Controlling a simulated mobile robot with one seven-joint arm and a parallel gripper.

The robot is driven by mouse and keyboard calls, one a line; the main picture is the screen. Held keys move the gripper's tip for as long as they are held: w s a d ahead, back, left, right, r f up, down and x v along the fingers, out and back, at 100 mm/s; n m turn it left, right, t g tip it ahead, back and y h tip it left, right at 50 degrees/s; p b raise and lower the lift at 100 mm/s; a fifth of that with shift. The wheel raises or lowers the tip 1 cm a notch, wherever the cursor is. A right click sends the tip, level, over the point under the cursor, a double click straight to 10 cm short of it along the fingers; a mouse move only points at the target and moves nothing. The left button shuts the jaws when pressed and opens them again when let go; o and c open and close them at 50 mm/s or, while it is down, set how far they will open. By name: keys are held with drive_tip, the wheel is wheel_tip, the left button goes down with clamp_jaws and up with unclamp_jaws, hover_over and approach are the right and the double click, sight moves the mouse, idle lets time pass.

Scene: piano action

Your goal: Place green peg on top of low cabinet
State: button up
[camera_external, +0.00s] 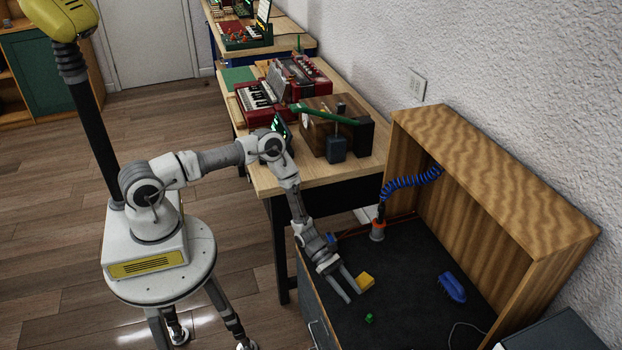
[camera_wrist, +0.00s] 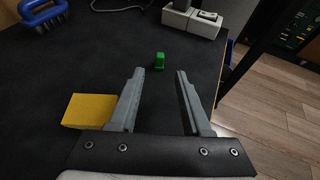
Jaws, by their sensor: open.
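The green peg (camera_external: 369,318) is a small block lying on the dark top of the low cabinet (camera_external: 405,265). In the wrist view the green peg (camera_wrist: 159,61) is ahead of my fingertips, roughly between their lines and a little left of centre. My gripper (camera_external: 355,296) is open and empty, low over the cabinet top. In the wrist view my gripper (camera_wrist: 160,74) shows both fingers apart with nothing between them. The peg is apart from the fingers.
A yellow block (camera_external: 365,281) sits close beside my fingers; it also shows in the wrist view (camera_wrist: 88,110). A blue brush-like object (camera_external: 452,288) lies to the right. A coiled blue hose (camera_external: 410,182) and wooden hutch (camera_external: 490,180) stand behind. A white power strip (camera_wrist: 192,18) lies beyond the peg.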

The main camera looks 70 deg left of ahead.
drive_tip(key=shift+v, duration=0.95)
drive_tip(key=s+a+r+m+g+y, duration=0.1)
drive_tip(key=s+r+m+g, duration=0.3)
drive_tip(key=r, duration=0.6)
drive_tip(key=s+a+r+m+t+y, duration=0.1)
drive_tip(key=a+r+m+y, duration=0.1)
drive_tip(key=r+m, duration=0.65)
drive_tip(key=s+a+r+m+g+y, duration=0.1)
drive_tip(key=s+r+m+g, duration=0.15)
drive_tip(key=r, duration=1.05)
drive_tip(key=s+a+r+m+t+y, duration=0.3)
drive_tip(key=s+a+r, duration=0.4)
drive_tip(key=s, duration=0.3)
drive_tip(key=s+a+r+m+t+y, duration=0.3)
drive_tip(key=s+a+r, duration=0.4)
drive_tip(key=s, duration=0.3)
drive_tip(key=shift+s+a+r+m+y, duration=0.3)
drive_tip(key=shift+r+m+y, duration=0.45)
drive_tip(key=shift+y, duration=0.45)
drive_tip(key=shift+r, duration=0.1)
wheel_tip(320, 180, up, 10)
drive_tip(key=p, duration=1)
drive_tip(key=shift+r+p, duration=0.2)
drive_tip(key=shift+p, duration=0.1)
